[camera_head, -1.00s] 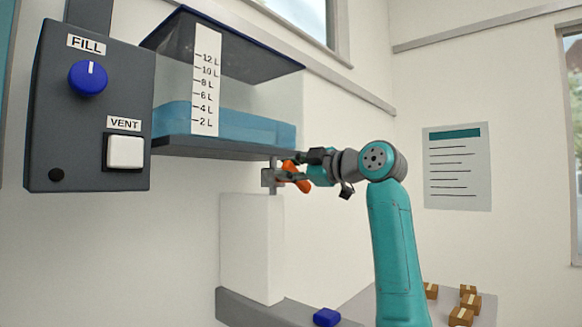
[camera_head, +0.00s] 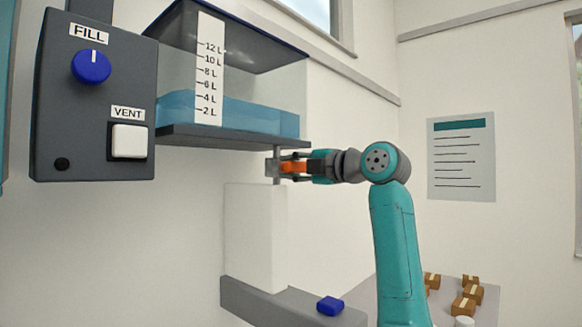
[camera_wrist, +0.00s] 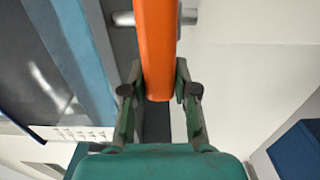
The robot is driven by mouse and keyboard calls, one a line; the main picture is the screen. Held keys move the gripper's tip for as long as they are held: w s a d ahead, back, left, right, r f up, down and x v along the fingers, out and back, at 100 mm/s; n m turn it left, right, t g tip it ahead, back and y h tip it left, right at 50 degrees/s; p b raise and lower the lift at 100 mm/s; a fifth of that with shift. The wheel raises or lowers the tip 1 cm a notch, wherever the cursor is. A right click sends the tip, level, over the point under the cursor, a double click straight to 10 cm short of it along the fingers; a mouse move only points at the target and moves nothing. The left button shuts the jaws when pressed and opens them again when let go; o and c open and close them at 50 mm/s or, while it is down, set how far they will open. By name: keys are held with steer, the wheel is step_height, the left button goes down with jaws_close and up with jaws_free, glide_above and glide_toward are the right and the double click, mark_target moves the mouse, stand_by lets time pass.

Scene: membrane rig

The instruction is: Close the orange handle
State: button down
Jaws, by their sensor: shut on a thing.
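The orange handle (camera_head: 293,167) sits on a grey valve (camera_head: 273,166) under the water tank. In the head view it lies about level, pointing right toward my arm. My gripper (camera_head: 300,166) is shut on it. In the wrist view the orange handle (camera_wrist: 157,45) runs down between the two fingers of my gripper (camera_wrist: 160,90). A grey pipe end shows behind the handle. In the head view the fingers hide part of the handle.
The clear tank (camera_head: 235,110) with blue water hangs just above the valve. A white block (camera_head: 255,235) stands below it. A control box (camera_head: 95,100) is at the left. A blue piece (camera_head: 330,305) and small brown boxes (camera_head: 463,305) lie lower right.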

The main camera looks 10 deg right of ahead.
steer(key=shift+f, duration=0.15)
steer(key=c, duration=0.9)
jaws_free()
steer(key=shift+s, duration=0.1)
steer(key=v, duration=1.1)
steer(key=shift+s+d, duration=0.25)
steer(key=shift+s, duration=0.05)
steer(key=shift+d, duration=0.1)
